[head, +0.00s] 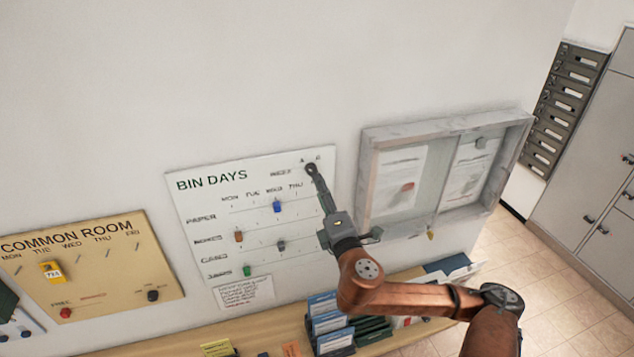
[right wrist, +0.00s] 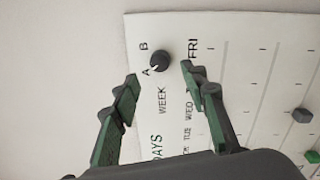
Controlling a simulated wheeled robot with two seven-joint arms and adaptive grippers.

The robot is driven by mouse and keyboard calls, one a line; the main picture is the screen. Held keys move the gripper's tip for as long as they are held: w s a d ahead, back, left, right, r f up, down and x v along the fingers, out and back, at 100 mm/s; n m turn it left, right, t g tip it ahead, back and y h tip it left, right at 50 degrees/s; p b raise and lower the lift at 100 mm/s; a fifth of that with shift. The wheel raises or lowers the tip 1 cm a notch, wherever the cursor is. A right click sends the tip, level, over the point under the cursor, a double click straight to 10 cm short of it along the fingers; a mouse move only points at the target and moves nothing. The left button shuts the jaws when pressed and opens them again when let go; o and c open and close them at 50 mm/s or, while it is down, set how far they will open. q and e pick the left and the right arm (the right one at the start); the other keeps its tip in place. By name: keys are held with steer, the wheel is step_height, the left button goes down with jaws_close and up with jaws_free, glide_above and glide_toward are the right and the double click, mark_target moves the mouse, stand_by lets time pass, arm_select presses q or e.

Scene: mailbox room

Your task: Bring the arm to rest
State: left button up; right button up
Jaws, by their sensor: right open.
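My right gripper (head: 321,186) reaches up to the top right corner of the white BIN DAYS board (head: 207,205). In the right wrist view the gripper (right wrist: 160,74) is open, with its green-padded fingers apart. A dark round knob (right wrist: 160,60) with a pale pointer mark sits ahead of the fingertips, between the letters A and B above WEEK. Its pointer is toward A. I cannot tell the exact gap between the knob and the fingers. The copper-coloured right arm comes in from the lower right. My left gripper is not in view.
A framed glass notice case (head: 440,175) juts from the wall close to the right of my gripper. A wooden shelf (head: 270,335) with leaflets is below. The yellow COMMON ROOM board (head: 100,275) hangs at left. Grey mailboxes (head: 568,100) stand far right. The wall above is bare.

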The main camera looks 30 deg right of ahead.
steer(key=shift+s+a, duration=0.2)
steer(key=shift+s, duration=0.45)
